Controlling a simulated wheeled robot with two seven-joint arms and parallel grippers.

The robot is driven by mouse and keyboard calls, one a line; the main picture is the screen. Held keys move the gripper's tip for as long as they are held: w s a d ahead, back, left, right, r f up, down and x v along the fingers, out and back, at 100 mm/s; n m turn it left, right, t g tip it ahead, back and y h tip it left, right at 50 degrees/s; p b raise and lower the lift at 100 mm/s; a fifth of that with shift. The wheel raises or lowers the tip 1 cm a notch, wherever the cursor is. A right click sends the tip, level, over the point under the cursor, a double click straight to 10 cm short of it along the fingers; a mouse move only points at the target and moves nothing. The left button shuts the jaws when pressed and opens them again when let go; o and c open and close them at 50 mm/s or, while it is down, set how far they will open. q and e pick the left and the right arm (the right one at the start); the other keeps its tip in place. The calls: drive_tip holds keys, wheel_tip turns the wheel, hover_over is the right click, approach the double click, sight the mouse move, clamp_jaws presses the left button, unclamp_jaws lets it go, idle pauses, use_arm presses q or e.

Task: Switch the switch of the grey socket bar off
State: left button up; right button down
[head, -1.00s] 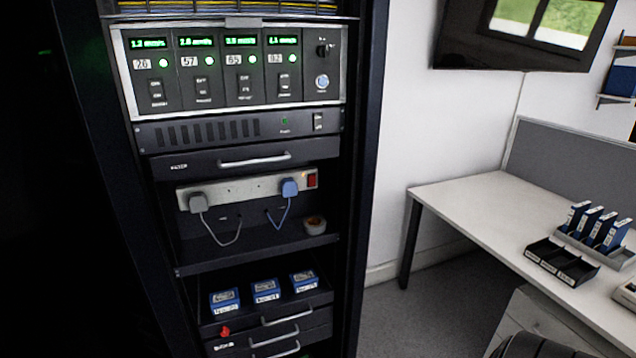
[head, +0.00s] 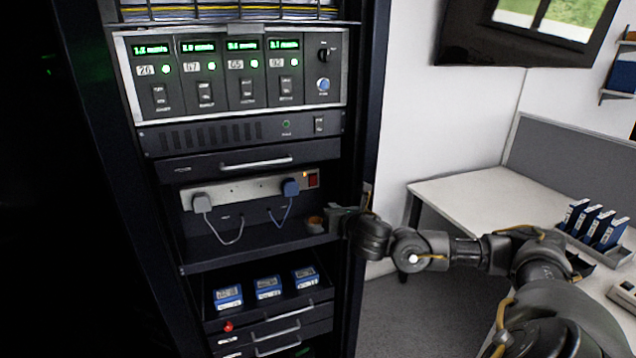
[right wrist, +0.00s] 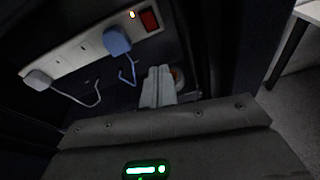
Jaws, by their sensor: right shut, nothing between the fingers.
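The grey socket bar (head: 245,190) is mounted across the rack, with a grey plug (head: 202,202) at its left and a blue plug (head: 290,187) towards its right. Its red switch (head: 312,180) is at the right end, beside a small orange light. In the right wrist view the switch (right wrist: 149,19) is at the top, with the lit light to its left. My right gripper (head: 333,218) is at the rack's right side, below the switch and apart from it. In the right wrist view its fingers (right wrist: 158,75) are together and empty. My left gripper is not in view.
A small round container (head: 315,225) stands on the shelf beside my right gripper. A drawer handle (head: 256,163) is above the bar. Blue boxes (head: 268,287) sit in a lower drawer. A white desk (head: 470,190) is at the right.

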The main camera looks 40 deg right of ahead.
drive_tip(key=shift+n+t, duration=0.3)
drive_tip(key=shift+n, duration=0.6)
drive_tip(key=r, duration=0.1)
drive_tip(key=s+r, duration=0.1)
drive_tip(key=r, duration=0.1)
drive_tip(key=shift+s+a+r, duration=0.3)
drive_tip(key=shift+s, duration=0.1)
drive_tip(key=shift+w, duration=0.1)
drive_tip(key=p, duration=0.7)
approach(314, 179)
drive_tip(key=x, duration=0.5)
drive_tip(key=shift+d, duration=0.1)
drive_tip(key=shift+w+d+f, duration=0.15)
drive_tip(key=shift+w+d, duration=0.05)
drive_tip(key=shift+w, duration=0.45)
